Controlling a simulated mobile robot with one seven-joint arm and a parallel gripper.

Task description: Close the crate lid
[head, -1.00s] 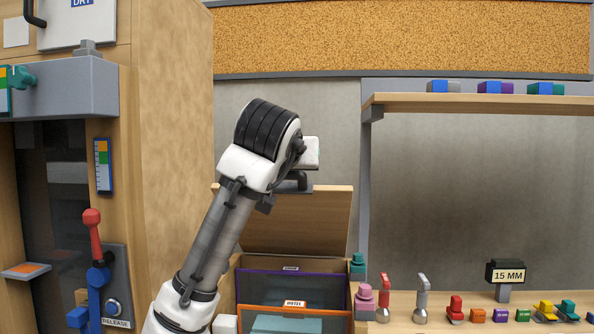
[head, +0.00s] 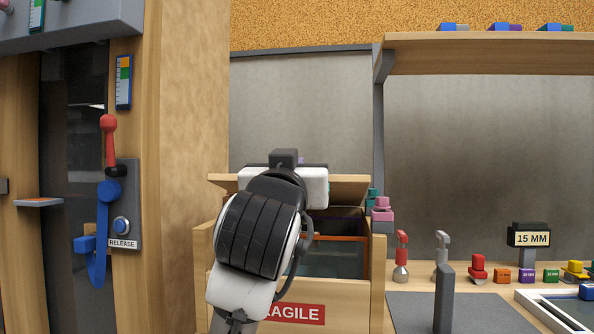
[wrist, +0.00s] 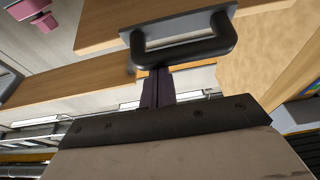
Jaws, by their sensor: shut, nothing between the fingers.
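The wooden crate (head: 350,290) stands in front of me with a red FRAGILE label, partly covered by my arm. Its lid (head: 350,184) is up, tilted over the crate, with the opening still visible below it. The lid's black handle (wrist: 222,38) on a grey plate shows in the wrist view. My gripper (wrist: 155,72) is shut and empty, its dark fingers right at the handle; I cannot tell whether they touch it. In the head view my arm hides the fingers.
Orange- and purple-edged dividers (head: 345,238) stand inside the crate. Pink and teal pieces (head: 381,208) stand beside it on the right. A grey upright post (head: 444,298) rises from a grey mat. A lever panel (head: 122,205) is at left.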

